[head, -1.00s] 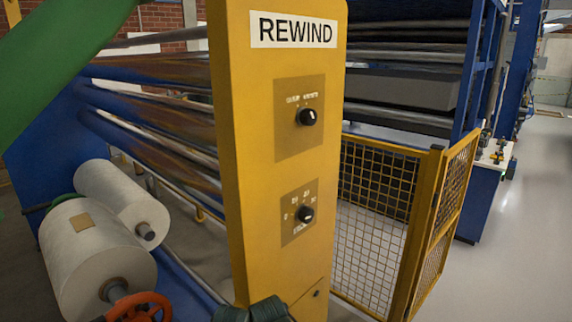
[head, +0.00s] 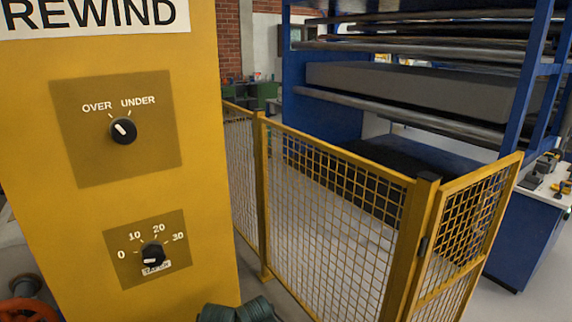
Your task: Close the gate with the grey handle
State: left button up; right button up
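A yellow mesh panel (head: 468,240), which looks like the gate, joins a thick yellow post (head: 411,245) at the right. It stands at an angle to the mesh fence panel (head: 330,215) on the post's other side. A small dark fitting, perhaps a hinge, sits on the post side of it. I cannot make out a grey handle, and the panel's lower part is cut off by the bottom edge.
The yellow REWIND column (head: 200,220) with two dials stands close at left. A blue rack (head: 320,110) with rollers is behind the fence. A blue bench (head: 525,240) with a white top stands at right. Pale floor (head: 505,305) is clear at lower right.

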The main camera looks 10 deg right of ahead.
aim_at(412, 306)
jog(key=l+u, duration=0.15)
jog(key=l, duration=0.55)
jog(key=i+l+u, duration=0.15)
jog(key=l, duration=0.55)
jog(key=k+l+u, duration=0.2)
jog(key=l, duration=0.5)
jog(key=l+u, duration=0.15)
jog(key=l, duration=0.55)
jog(key=l+u, duration=0.15)
jog(key=l, duration=0.55)
jog(key=k+l+u, duration=0.15)
jog(key=l, duration=0.5)
jog(key=k+l+u, duration=0.15)
jog(key=l, duration=0.5)
jog(key=k+l+u, duration=0.15)
jog(key=l, duration=0.45)
jog(key=k+l, duration=0.05)
jog(key=k, duration=0.05)
